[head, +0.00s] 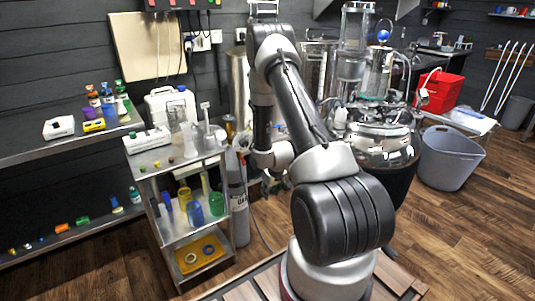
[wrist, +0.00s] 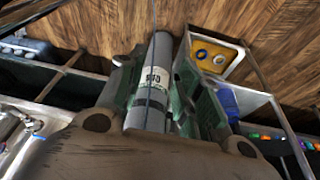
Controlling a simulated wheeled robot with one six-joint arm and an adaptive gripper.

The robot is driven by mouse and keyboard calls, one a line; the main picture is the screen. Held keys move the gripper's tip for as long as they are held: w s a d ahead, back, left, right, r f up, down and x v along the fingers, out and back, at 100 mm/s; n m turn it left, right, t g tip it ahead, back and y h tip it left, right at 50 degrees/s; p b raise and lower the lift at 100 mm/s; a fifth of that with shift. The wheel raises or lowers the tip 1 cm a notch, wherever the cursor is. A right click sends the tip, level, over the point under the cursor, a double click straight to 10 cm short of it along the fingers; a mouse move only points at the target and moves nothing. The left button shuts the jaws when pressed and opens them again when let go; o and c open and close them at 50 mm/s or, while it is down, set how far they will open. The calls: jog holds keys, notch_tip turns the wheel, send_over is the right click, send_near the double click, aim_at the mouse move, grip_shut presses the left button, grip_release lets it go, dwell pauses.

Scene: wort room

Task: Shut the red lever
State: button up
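I cannot make out a red lever in either view. A grey gas cylinder (head: 238,195) stands upright on the floor beside the steel cart in the head view. In the wrist view the cylinder (wrist: 157,75) with its white label shows through the gap between my fingers. My gripper (wrist: 163,85) has its two dark green-grey fingers apart, with nothing visibly held. I cannot tell how far the cylinder is from the fingertips. A shiny steel vessel (head: 385,140) stands behind my arm to the right.
The steel cart (head: 190,242) holds jars, bottles and a yellow tray (head: 200,254). A wall bench (head: 60,145) runs along the left. A grey tub (head: 450,158) and a red bin (head: 440,92) stand at the right. The wooden floor at the lower right is clear.

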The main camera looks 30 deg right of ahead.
jog(key=w+a+v, duration=0.1)
jog(key=v, duration=1)
jog(key=w+a+r+v, duration=0.1)
jog(key=w+v, duration=0.1)
jog(key=v, duration=0.9)
jog(key=shift+w+a+g, duration=0.3)
jog(key=shift+g, duration=0.1)
